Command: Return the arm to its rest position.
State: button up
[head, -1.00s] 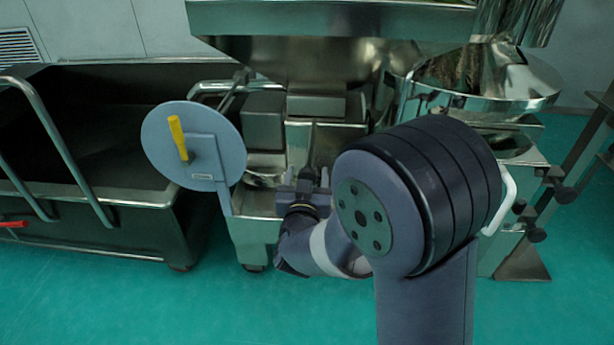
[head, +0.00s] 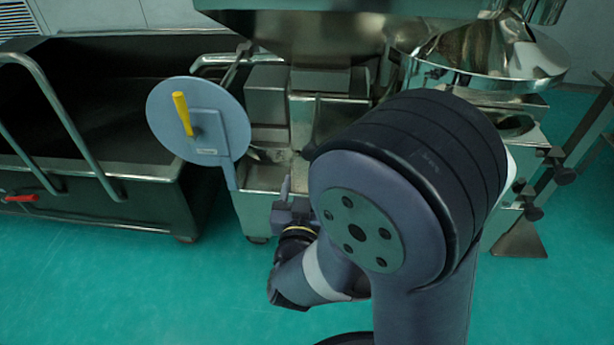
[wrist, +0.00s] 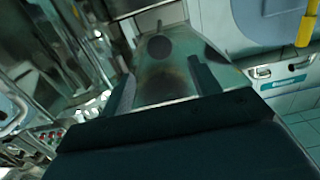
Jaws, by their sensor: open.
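My gripper (head: 287,192) is in the head view, low in front of the steel sieve machine (head: 270,205). My own large arm joint hides part of it. In the wrist view its two dark fingers (wrist: 160,88) stand apart with nothing held between them. Beyond the fingers is a pale, shiny surface with dark round spots.
A round grey disc (head: 205,135) with a yellow handle (head: 182,113) stands at the machine's left side. A dark wheeled bin (head: 100,150) with bent rails stands at far left. A metal stand (head: 545,195) is at right. The green floor (head: 120,285) in front is clear.

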aim_at(312, 138)
dwell(0.3)
jog(key=w+b, duration=0.2)
jog(key=w, duration=1.1)
jog(key=shift+w+d, duration=0.1)
jog(key=shift+d, duration=0.1)
jog(key=shift+s, duration=0.5)
jog(key=s+p, duration=0.2)
jog(key=s, duration=1)
jog(key=w+b, duration=0.2)
jog(key=w, duration=1.3)
